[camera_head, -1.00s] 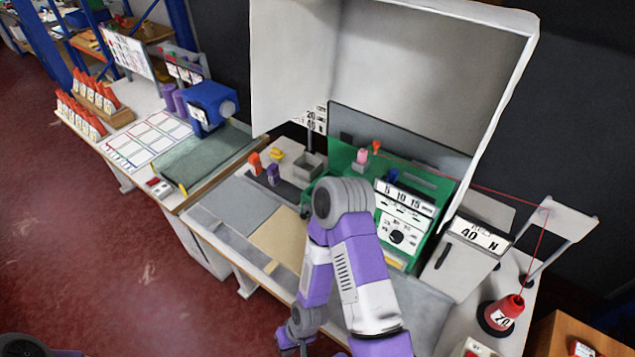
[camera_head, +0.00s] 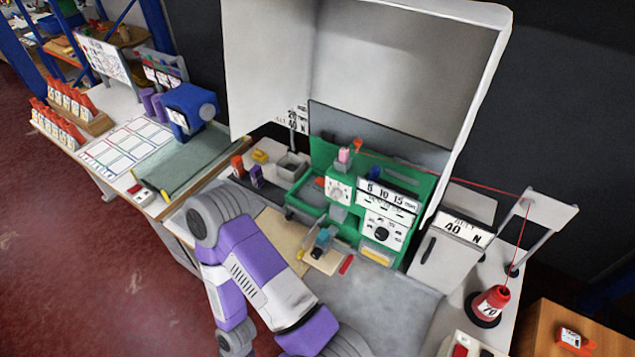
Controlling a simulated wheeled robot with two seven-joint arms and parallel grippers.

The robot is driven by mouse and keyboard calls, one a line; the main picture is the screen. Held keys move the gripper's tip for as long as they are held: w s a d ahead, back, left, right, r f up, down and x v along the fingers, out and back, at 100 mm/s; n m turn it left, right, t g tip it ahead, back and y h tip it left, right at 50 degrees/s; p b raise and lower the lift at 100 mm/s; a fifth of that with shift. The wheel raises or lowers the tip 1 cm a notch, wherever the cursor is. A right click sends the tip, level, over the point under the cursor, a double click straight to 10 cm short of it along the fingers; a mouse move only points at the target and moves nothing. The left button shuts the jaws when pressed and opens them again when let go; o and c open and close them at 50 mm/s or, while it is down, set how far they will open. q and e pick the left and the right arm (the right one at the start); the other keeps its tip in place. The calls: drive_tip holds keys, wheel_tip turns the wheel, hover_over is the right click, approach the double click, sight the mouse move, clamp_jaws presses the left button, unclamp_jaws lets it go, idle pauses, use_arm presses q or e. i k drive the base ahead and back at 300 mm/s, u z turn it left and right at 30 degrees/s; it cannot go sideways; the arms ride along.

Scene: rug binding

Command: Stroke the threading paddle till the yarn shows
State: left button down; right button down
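The green binding machine (camera_head: 412,195) stands at the back of the bench, with dials and a 5-10-15 scale on its front. Red yarn (camera_head: 440,173) runs from the red cone (camera_head: 491,302) through the white stand (camera_head: 548,218) to an orange guide (camera_head: 357,145) on top of the machine. A small teal-blue block (camera_head: 323,238) stands at the machine's front; I cannot tell whether it is the threading paddle. No yarn end is discernible there. A purple-and-grey arm of mine reaches over the bench's front left, its hand below the picture. Neither gripper shows.

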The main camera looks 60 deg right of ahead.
sight(320, 181)
drive_tip(key=i, duration=1.65)
drive_tip(key=z, duration=3.9)
